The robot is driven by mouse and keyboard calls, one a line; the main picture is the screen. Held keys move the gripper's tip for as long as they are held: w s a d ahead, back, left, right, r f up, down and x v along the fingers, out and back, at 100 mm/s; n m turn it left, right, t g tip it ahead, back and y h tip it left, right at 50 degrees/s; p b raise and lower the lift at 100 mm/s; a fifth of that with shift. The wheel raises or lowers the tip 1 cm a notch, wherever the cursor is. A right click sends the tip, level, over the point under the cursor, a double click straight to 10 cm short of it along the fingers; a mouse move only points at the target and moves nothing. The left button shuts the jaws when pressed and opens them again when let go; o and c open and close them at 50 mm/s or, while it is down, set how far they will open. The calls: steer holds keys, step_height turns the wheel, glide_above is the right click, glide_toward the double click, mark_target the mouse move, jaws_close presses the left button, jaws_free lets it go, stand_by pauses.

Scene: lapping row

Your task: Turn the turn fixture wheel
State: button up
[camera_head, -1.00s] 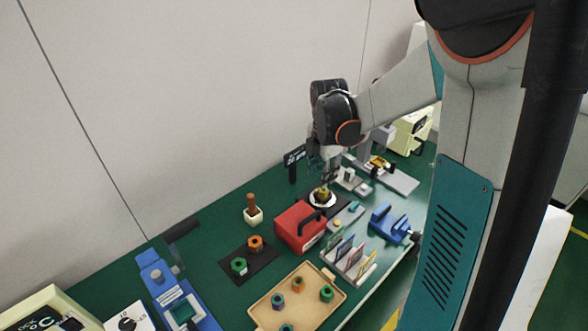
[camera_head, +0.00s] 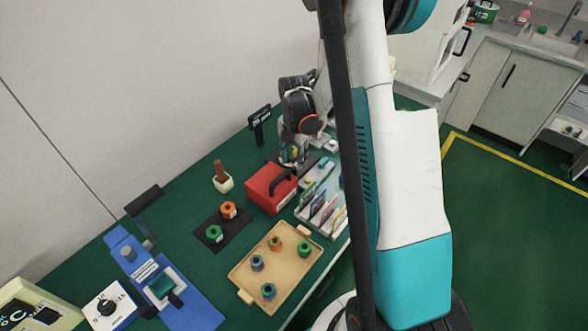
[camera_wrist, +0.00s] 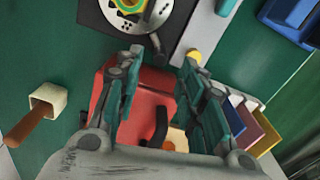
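A round grey disc (camera_wrist: 118,14) with a yellow-green ring-shaped part (camera_wrist: 130,4) on it lies on a dark plate at the top of the wrist view, cut off by the frame edge. I take it for the turn fixture wheel, but cannot be sure. A small dark knob (camera_wrist: 156,43) shows at its lower edge. My gripper (camera_wrist: 160,72) is open, with nothing visible between its fingers. In the wrist view the red box lies behind the fingers, and the disc is beyond their tips. In the head view my gripper (camera_head: 292,157) hides most of the disc.
The red box (camera_head: 263,194) with a black handle stands close to my gripper. Upright coloured cards (camera_head: 318,207) are right of it. A tan tray (camera_head: 240,273) with several nuts, a black mat (camera_head: 238,238) and a wooden-handled tool (camera_head: 220,170) are nearer left.

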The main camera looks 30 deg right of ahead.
mark_target(294, 168)
steer(key=shift+f+b, duration=0.55)
steer(key=shift+f, duration=1.8)
jaws_close()
